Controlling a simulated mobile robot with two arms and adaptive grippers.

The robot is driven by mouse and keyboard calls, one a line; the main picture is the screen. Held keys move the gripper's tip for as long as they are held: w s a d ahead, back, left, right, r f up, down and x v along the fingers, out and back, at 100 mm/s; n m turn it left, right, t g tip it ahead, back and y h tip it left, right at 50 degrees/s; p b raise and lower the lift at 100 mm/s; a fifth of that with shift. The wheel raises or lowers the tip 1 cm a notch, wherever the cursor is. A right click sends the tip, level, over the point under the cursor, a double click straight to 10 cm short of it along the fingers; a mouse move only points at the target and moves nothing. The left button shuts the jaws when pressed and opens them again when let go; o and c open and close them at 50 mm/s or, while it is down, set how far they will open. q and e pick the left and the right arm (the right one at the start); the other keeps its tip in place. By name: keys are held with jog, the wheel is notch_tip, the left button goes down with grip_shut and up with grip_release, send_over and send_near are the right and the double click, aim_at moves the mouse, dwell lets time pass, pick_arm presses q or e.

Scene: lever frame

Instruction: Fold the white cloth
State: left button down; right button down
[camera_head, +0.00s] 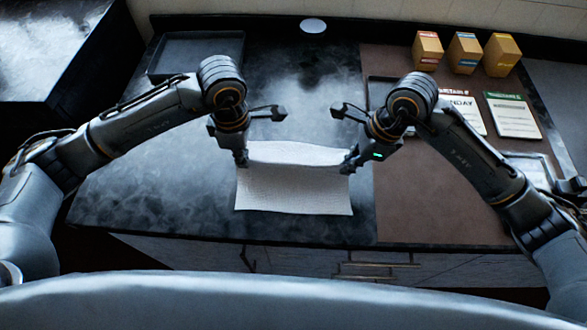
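The white cloth (294,190) lies on the dark countertop near its front edge. A crease or fold line runs across it, with a narrower band on the far side. My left gripper (262,137) is at the cloth's far left corner, its fingers spread wide, one finger low at the cloth's left edge. My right gripper (343,138) is at the far right corner, also spread wide, with one finger low at the right edge. I cannot tell whether either low finger touches the cloth. Both grippers look empty.
A dark tray (195,50) sits at the back left. A brown mat (400,215) covers the right side, with several small boxes (465,53) and cards (512,116) on it. A white disc (313,25) lies at the back. Counter left of the cloth is clear.

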pick_arm(q)
jog(key=shift+r, duration=0.25)
pick_arm(e)
jog(key=shift+r, duration=0.25)
